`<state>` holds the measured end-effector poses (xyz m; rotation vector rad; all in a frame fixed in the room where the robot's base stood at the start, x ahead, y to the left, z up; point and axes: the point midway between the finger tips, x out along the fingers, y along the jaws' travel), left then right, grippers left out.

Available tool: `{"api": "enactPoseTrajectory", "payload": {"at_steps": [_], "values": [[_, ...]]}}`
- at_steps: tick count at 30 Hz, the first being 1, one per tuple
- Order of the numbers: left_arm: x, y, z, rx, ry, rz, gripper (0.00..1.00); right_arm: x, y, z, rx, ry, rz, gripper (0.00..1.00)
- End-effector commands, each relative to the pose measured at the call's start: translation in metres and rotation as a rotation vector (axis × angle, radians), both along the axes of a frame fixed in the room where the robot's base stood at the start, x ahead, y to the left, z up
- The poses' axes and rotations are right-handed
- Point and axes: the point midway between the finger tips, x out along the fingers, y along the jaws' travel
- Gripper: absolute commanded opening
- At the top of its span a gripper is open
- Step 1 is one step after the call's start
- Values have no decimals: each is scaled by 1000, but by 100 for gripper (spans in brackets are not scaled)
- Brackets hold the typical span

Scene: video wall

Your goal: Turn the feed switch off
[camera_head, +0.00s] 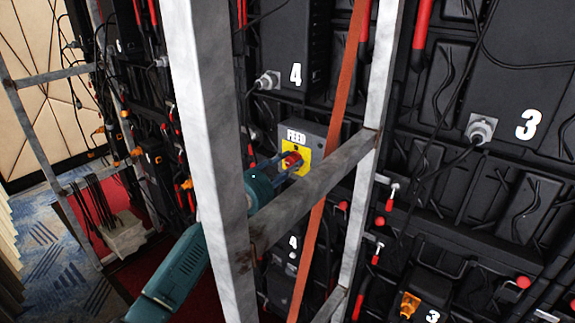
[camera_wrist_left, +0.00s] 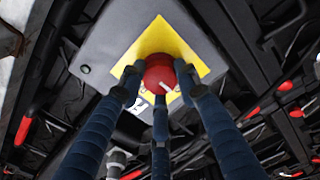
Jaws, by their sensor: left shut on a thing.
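The feed switch is a red round knob (camera_head: 291,160) on a yellow plate (camera_head: 301,149) of a grey box (camera_head: 315,130) labelled FEED. My left gripper (camera_head: 287,161) reaches it from the lower left, through the metal frame. In the left wrist view the blue fingers of my left gripper (camera_wrist_left: 158,88) are closed around the red knob (camera_wrist_left: 158,70), with a finger on each side and one below. A light mark shows on the knob's face. The yellow plate (camera_wrist_left: 190,45) lies behind it. My right gripper is not in view.
A grey metal upright (camera_head: 205,130) and a slanted crossbar (camera_head: 310,195) stand close around my left arm. An orange strap (camera_head: 340,100) hangs to the right of the box. Black panels with cables and a plug (camera_head: 481,129) fill the right side.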

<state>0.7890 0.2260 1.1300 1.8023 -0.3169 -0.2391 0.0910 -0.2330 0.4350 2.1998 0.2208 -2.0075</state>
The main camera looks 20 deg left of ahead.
Motion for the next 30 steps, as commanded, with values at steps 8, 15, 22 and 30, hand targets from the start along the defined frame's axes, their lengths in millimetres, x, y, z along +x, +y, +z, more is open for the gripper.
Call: {"api": "enactPoseTrajectory", "payload": {"at_steps": [8,15,22,30], "values": [[-2,-7,-10,-7,23,-14,6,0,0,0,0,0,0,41],[-2,-6,-10,-6,22,-13,50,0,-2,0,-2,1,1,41],[-1,-4,-6,-6,14,-7,51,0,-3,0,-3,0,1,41],[-9,1,-5,-6,11,-5,51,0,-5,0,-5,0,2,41]]}}
